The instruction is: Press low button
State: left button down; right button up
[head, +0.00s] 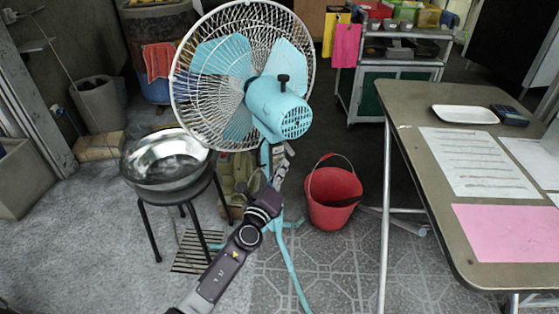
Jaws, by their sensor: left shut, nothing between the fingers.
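A turquoise standing fan (280,105) with a white wire cage is upright in the middle of the head view, its motor housing facing me. Its pole runs down behind my left arm, and a leg shows lower down on the floor. My left gripper (283,158) is shut and empty, just below the motor housing and in front of or beside the pole. I cannot tell whether it touches the fan. No low button can be made out; my gripper and wrist cover part of the pole. My right gripper is not in view.
A metal bowl (165,160) rests on a black stool (150,223) left of my arm. A red bucket (333,198) stands on the floor to the right. A table (411,104) with papers and a white tray (465,114) fills the right side. Tiled floor in front is mostly clear.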

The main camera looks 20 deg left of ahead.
pick_arm(q)
jog(key=shift+w+a, duration=0.1)
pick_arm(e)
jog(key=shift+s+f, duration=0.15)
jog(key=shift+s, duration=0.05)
pick_arm(q)
jog(key=shift+a, duration=0.1)
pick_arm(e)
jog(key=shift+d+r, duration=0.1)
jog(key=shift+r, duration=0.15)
pick_arm(q)
jog(key=shift+w, duration=0.1)
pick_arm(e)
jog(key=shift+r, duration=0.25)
pick_arm(q)
jog(key=shift+w+a, duration=0.1)
jog(key=shift+a, duration=0.05)
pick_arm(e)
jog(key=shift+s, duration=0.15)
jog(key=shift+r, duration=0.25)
